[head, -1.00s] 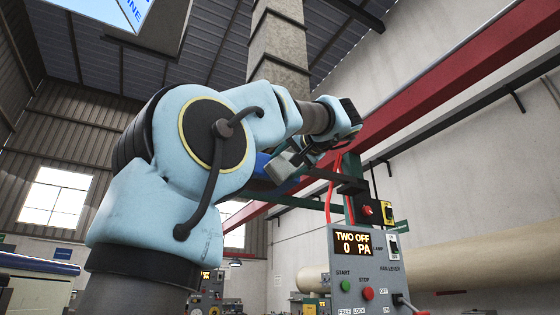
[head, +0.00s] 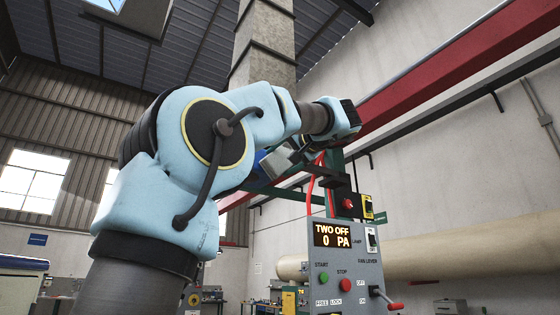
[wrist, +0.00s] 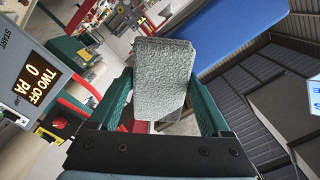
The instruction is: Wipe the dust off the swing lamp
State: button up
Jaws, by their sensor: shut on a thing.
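My gripper (wrist: 160,105) is shut on a grey, rough-textured wiping pad (wrist: 163,72), held between its two green fingers. In the head view the pad (head: 277,163) shows as a pale grey block beside my wrist, partly hidden by my arm. A flat blue surface (wrist: 240,32) lies beyond the pad in the wrist view; a blue patch also shows behind my arm in the head view. I cannot tell whether it belongs to the swing lamp. No lamp head or dust is clearly identifiable. I cannot tell whether the pad touches anything.
A grey control panel (head: 325,275) stands at right, its display reading "TWO OFF 0 PA", with buttons and a red-handled lever (head: 390,302). A switch box with a red button (head: 348,203) and red hoses are close to my wrist. A red beam (head: 440,75) runs along the wall.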

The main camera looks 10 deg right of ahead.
jog(key=shift+v, duration=2.8)
jog(key=v, duration=0.3)
jog(key=shift+r, duration=0.1)
